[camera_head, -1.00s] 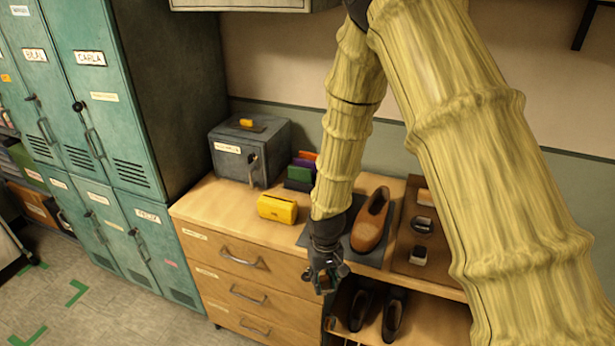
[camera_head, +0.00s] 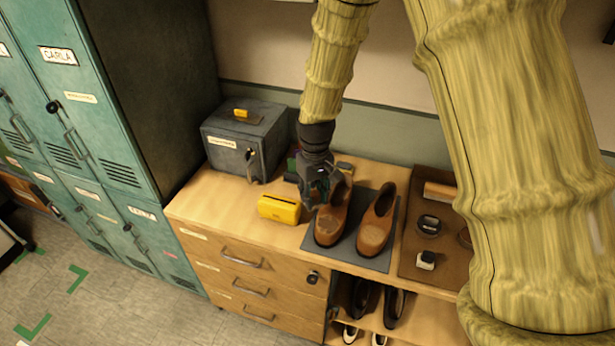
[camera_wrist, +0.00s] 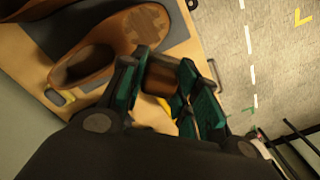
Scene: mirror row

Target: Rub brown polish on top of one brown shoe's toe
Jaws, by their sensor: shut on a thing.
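Two brown shoes stand on a grey mat (camera_head: 376,260), toes toward the front edge. The right shoe (camera_head: 386,202) shows a pale, scuffed toe patch; the left shoe (camera_head: 336,212) has a darker, browner toe patch. My gripper (camera_head: 317,197) is beside and partly in front of the left shoe. In the wrist view my gripper (camera_wrist: 168,88) is shut on a small brown block (camera_wrist: 158,76); I cannot tell whether it touches the shoe.
A yellow box (camera_head: 279,209) stands left of the mat. A grey metal box (camera_head: 240,140) is behind it. A brown tray (camera_head: 408,245) at right holds a dark round tin (camera_head: 429,225) and other small items. Dark shoes (camera_head: 394,305) are on the shelf below.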

